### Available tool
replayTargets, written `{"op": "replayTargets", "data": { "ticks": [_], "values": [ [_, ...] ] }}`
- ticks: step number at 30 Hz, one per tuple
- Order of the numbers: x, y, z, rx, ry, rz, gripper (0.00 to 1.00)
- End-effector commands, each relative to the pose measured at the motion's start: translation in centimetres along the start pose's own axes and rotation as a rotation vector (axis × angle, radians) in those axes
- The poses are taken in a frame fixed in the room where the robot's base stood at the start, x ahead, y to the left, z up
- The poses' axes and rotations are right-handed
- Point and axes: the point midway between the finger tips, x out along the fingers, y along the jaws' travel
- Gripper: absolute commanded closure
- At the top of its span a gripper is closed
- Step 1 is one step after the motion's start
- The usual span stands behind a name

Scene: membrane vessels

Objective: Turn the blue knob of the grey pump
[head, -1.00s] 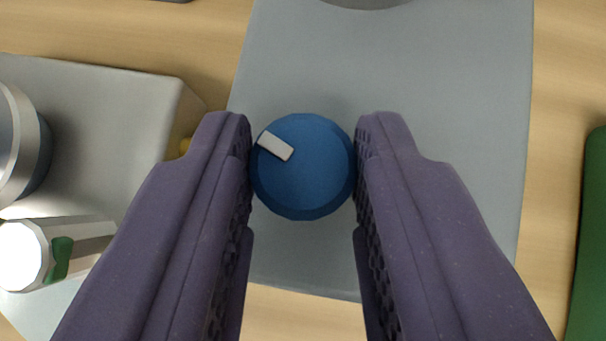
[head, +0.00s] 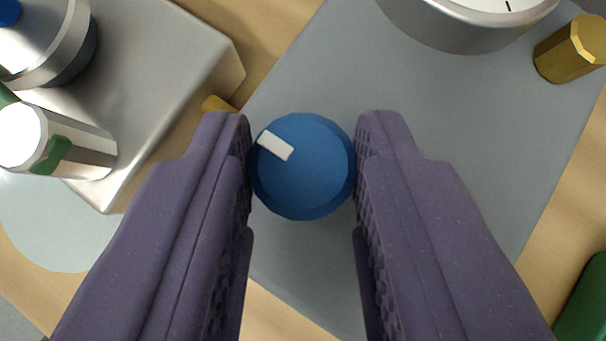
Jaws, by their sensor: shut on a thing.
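The blue knob (head: 308,178) is round with a white pointer mark at its upper left. It sits on the grey pump (head: 350,90), whose flat grey face lies tilted across the picture. My gripper (head: 304,165) has its two purple fingers on the left and right sides of the knob, shut on it. A round gauge (head: 455,28) with a metal rim stands on the pump at the top right, partly cut off by the picture edge.
A brass fitting (head: 571,48) is at the upper right. A pale metal block (head: 165,60) with a silver cylinder (head: 45,45) and a white-and-green capped part (head: 55,142) stands at left. A green thing (head: 583,305) is at the lower right. Wooden table shows between.

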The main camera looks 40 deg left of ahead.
Motion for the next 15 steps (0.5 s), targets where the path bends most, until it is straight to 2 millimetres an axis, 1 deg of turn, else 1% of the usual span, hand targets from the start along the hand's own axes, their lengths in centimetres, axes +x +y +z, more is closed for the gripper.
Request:
{"op": "replayTargets", "data": {
  "ticks": [6,7,8,9,10,15],
  "values": [
    [-0.01,0.04,-0.01,-0.001,0.000,0.001,0.99],
    [-0.01,0.04,-0.01,-0.001,0.000,0.001,0.62],
    [-0.01,0.04,-0.01,-0.001,0.000,0.001,0.55],
    [-0.01,0.04,-0.01,-0.001,0.000,0.001,0.46],
    [-0.01,0.03,-0.01,-0.001,0.000,0.001,0.43],
    [0.00,0.01,-0.01,0.000,0.000,0.001,0.43]
  ]
}}
